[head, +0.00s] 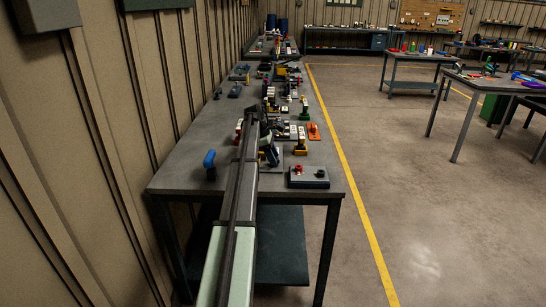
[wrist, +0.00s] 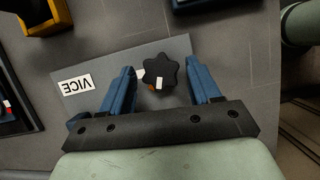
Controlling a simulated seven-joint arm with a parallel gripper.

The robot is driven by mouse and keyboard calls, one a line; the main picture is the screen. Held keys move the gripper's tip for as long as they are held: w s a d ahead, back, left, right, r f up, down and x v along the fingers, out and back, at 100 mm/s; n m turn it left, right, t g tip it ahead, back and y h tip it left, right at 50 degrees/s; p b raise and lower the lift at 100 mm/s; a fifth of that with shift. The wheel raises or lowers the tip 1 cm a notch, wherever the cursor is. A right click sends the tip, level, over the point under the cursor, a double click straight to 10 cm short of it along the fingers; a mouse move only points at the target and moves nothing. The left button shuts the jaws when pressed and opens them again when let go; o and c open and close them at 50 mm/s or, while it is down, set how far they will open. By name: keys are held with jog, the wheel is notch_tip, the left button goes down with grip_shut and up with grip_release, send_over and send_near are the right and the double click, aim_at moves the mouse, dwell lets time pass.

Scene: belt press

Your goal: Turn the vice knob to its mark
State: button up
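The vice knob (wrist: 161,69) is a black star-shaped knob on a grey plate (wrist: 95,65) in the wrist view. A white label (wrist: 75,84) reading VICE, upside down, lies on the plate to its left. A white patch shows on the knob's near lobe, another at its left edge, and a bit of orange below it; I cannot tell which is the mark. My gripper (wrist: 160,72) is open, its two blue fingers on either side of the knob with small gaps. In the head view my arm hides the knob.
In the head view the long bench (head: 190,160) carries several parts and fixtures beyond my gripper. A blue-topped handle (head: 210,159) stands to the left and a grey box with a red knob (head: 308,177) to the right. A yellow bin (wrist: 45,15) shows in the wrist view.

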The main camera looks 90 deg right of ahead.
jog(key=shift+o, duration=0.6)
jog(key=v, duration=1.3)
jog(key=shift+w+r, duration=0.15)
jog(key=shift+r, duration=0.25)
jog(key=s+a+f+m+t, duration=0.1)
jog(key=s+a, duration=0.2)
jog(key=s, duration=0.7)
jog(key=s+a+m+t, duration=0.2)
jog(key=s+a, duration=0.1)
jog(key=s, duration=0.6)
jog(key=w+d+m+t+h, duration=0.25)
jog(key=w+t, duration=0.25)
jog(key=w, duration=0.3)
jog(key=shift+m+h, duration=0.25)
jog(key=x, duration=1.3)
jog(key=shift+w+a+r, duration=0.1)
jog(key=shift+w+a, duration=0.05)
jog(key=shift+w, duration=0.1)
jog(key=shift+c, duration=0.3)
